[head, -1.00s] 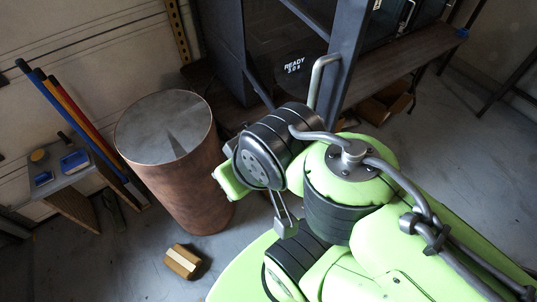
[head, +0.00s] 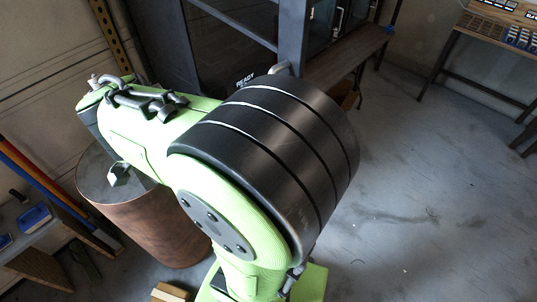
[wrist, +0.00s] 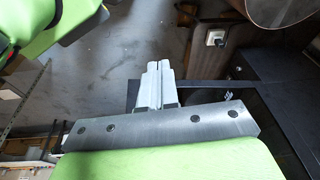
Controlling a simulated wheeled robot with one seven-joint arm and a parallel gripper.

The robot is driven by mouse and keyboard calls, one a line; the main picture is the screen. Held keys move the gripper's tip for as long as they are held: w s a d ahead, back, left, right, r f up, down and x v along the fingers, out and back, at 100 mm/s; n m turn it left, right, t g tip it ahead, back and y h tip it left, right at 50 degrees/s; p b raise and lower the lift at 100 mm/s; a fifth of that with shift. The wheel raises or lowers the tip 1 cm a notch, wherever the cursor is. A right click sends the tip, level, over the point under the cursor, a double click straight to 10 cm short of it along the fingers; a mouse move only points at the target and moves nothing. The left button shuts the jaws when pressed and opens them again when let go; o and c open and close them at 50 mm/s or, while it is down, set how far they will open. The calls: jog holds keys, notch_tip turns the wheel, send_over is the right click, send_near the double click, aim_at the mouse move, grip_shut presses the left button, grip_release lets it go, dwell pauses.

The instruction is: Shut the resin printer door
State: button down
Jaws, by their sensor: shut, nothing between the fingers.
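The resin printer (head: 165,40) is a dark cabinet at the upper middle of the head view. Its door (head: 292,35) has a grey frame with a dark see-through panel and appears to stand out from the cabinet, open. White READY lettering (head: 245,78) shows beside my arm. The light metal door handle (head: 285,68) is mostly hidden behind my arm. In the wrist view my gripper (wrist: 157,66) is shut and empty, with a dark frame edge (wrist: 208,85) just behind its fingers. I cannot tell whether they touch. The gripper is hidden in the head view.
A copper-coloured drum (head: 160,228) stands at the left, partly under my arm. A wooden block (head: 170,293) lies on the floor in front of it. A low stand (head: 35,240) is at the far left. A bench (head: 350,55) stands at the back.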

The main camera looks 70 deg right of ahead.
jog(key=s+d+f+m+g, duration=0.3)
jog(key=s+d+f+m, duration=0.2)
jog(key=d+m, duration=0.3)
jog(key=s+d+f+m+g, duration=0.4)
jog(key=s+d+f+m, duration=0.2)
jog(key=m, duration=0.6)
jog(key=shift+s+d, duration=1.1)
